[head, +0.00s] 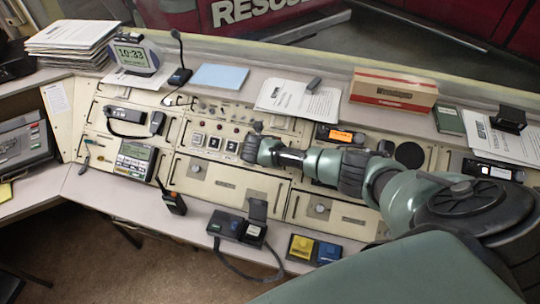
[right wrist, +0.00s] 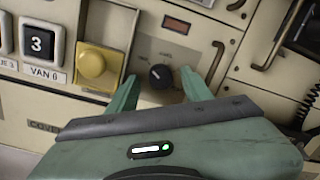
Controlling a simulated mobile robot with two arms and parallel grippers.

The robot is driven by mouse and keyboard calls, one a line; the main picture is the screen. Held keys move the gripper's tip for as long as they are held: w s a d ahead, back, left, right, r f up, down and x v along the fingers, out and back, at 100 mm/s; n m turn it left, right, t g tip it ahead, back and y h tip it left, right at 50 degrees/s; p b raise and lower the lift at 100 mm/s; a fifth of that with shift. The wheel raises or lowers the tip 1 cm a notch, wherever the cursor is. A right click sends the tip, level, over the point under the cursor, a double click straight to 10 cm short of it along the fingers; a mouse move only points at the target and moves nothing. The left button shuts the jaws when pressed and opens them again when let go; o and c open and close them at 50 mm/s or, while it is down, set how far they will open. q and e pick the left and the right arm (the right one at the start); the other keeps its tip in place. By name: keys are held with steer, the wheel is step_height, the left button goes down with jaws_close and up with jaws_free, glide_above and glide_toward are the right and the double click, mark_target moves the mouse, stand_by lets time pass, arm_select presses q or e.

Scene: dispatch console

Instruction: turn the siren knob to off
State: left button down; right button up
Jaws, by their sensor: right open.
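The dark round siren knob (right wrist: 160,76) sits on a cream panel in the right wrist view, below small printed words too blurred to read. A pale mark shows on its face, but I cannot tell which setting it points at. My right gripper (right wrist: 159,80) is open, with one green finger on each side of the knob. I cannot tell whether either finger touches it. In the head view my right gripper (head: 252,145) reaches the upper middle of the console, and the knob is hidden there. My left gripper is not in view.
A square yellow button (right wrist: 98,66) is close left of the fingers, beside a black button marked 3 (right wrist: 40,42). A metal handle (right wrist: 216,62) stands out to the right. In the head view a desk microphone (head: 180,72) and a cardboard box (head: 393,90) stand behind the panel.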

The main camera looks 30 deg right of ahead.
steer(key=b+v, duration=0.1)
steer(key=v, duration=0.6)
steer(key=shift+r, duration=0.15)
